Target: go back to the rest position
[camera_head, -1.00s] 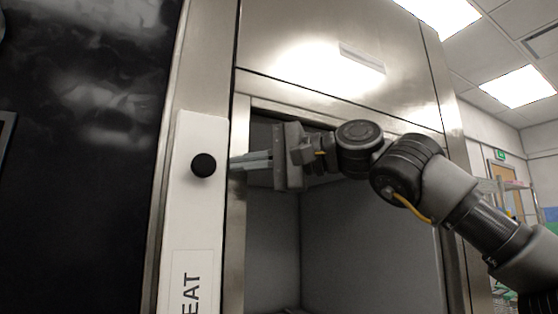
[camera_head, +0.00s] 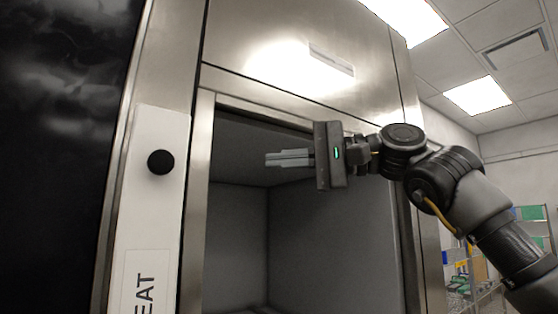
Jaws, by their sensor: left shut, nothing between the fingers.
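My left gripper (camera_head: 272,159) is in front of the open washer chamber (camera_head: 235,235), its fingers pointing left. The fingers are closed together with nothing between them. The arm reaches in from the right side of the picture. A black round knob (camera_head: 160,162) on a white panel (camera_head: 150,215) is left of the fingertips, with a clear gap between them. My right gripper is not in view.
The steel frame post (camera_head: 196,200) stands between the panel and the chamber. A steel upper panel (camera_head: 285,60) is above the opening. A dark glossy surface (camera_head: 60,170) fills the far left. Shelving (camera_head: 530,225) shows at the far right.

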